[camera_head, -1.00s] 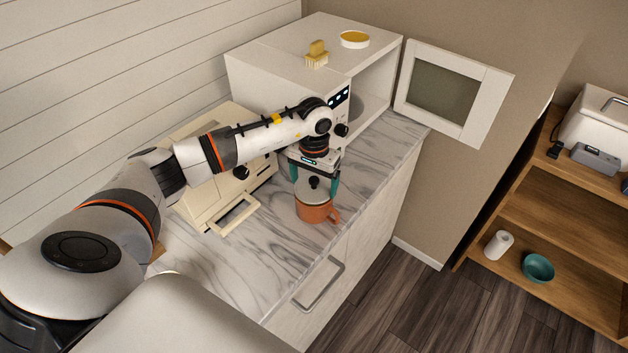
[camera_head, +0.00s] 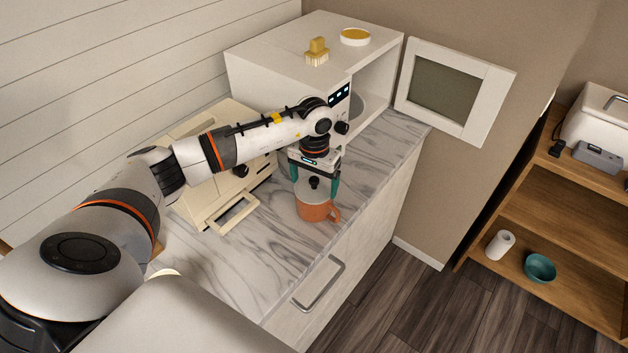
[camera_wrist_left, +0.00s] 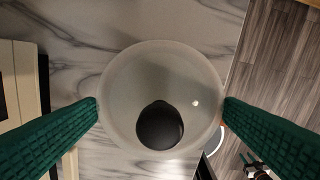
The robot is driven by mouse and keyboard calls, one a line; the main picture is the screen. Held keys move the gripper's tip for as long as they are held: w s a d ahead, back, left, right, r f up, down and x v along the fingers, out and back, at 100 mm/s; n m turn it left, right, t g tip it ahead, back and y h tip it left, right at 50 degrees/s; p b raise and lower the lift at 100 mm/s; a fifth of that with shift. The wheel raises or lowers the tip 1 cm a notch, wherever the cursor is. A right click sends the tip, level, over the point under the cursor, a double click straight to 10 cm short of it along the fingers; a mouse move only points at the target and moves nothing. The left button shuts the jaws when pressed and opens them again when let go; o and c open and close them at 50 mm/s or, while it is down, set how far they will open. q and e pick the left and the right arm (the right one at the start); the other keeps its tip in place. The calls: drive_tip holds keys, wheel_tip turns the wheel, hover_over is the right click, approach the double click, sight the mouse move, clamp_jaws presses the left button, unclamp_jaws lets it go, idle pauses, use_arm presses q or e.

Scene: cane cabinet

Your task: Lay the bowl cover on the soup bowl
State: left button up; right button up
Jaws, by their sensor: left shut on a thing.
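The bowl cover (camera_head: 311,191) is a pale, translucent round lid with a black knob. It also fills the middle of the left wrist view (camera_wrist_left: 175,75), its knob towards the camera. My left gripper (camera_head: 316,187) points down and is shut on the cover, one green finger at each side of the rim. The soup bowl (camera_head: 315,211) is orange with a side handle and stands on the marble counter near its front edge. The cover is right above the bowl's mouth in the head view; I cannot tell whether they touch. The cover hides the bowl's mouth.
A cream appliance (camera_head: 215,190) with a handle stands left of the bowl. Behind is a white microwave (camera_head: 290,65) with its door (camera_head: 445,95) open, a brush (camera_head: 317,52) and a round dish (camera_head: 355,37) on top. Bare counter (camera_head: 255,255) lies in front.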

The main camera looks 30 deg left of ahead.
use_arm(q)
drive_tip(key=shift+f, duration=0.2)
drive_tip(key=o, duration=0.7)
drive_tip(key=shift+r, duration=0.1)
wheel_tip(320, 180, up, 12)
drive_tip(key=b, duration=0.3)
drive_tip(key=shift+b, duration=0.3)
